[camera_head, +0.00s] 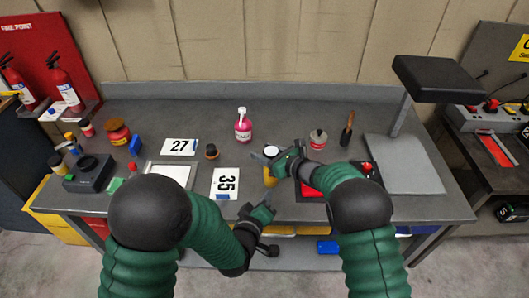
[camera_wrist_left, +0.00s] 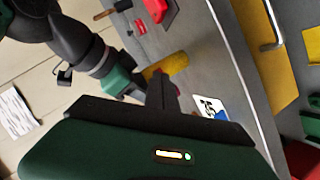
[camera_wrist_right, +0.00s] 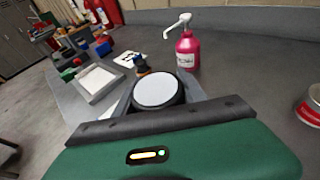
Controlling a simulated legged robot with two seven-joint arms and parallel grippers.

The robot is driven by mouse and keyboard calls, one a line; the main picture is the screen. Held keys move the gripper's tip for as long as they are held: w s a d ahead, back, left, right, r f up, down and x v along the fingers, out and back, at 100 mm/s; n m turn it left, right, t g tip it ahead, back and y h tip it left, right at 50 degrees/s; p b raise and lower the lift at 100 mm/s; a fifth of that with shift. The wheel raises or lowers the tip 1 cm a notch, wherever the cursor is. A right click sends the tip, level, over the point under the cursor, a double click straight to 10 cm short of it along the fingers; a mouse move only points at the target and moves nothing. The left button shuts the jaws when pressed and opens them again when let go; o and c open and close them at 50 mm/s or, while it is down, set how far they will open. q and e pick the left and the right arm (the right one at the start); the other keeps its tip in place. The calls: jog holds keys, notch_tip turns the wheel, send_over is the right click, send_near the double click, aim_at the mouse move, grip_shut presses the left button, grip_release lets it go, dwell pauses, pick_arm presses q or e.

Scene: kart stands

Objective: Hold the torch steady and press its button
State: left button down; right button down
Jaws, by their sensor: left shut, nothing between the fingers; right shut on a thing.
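The torch has a yellow body (camera_head: 270,177) and a round white lens in a black head. It is held roughly upright above the table's front part, lens up. My right gripper (camera_head: 268,160) is shut on it near the head. The lens (camera_wrist_right: 158,90) fills the middle of the right wrist view and hides the fingertips. My left gripper (camera_head: 262,203) is shut and empty, just below and in front of the torch. In the left wrist view, the left fingers (camera_wrist_left: 160,85) are close to the yellow torch body (camera_wrist_left: 168,67); I cannot tell whether they touch. The button is not clearly visible.
A pink pump bottle (camera_head: 243,130) stands behind the torch. The card marked 35 (camera_head: 226,182) and the card marked 27 (camera_head: 180,147) lie to the left. A red tray (camera_head: 312,190) lies under my right arm. A lamp (camera_head: 432,78) stands at the right.

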pick_arm(q)
jog(key=d+m+g+h, duration=0.1)
jog(key=m+g+h, duration=0.1)
jog(key=m, duration=0.5)
jog(key=m+g, duration=0.2)
jog(key=m, duration=0.4)
send_near(271, 181)
jog(key=d, duration=0.1)
jog(key=w+d, duration=0.2)
jog(key=d, duration=0.1)
jog(key=shift+w+f, duration=0.15)
jog(key=shift+f, duration=0.1)
dwell(0.8)
jog(key=shift+w, duration=0.4)
jog(key=shift+w+d, duration=0.1)
dwell(0.4)
jog(key=shift+s, duration=0.55)
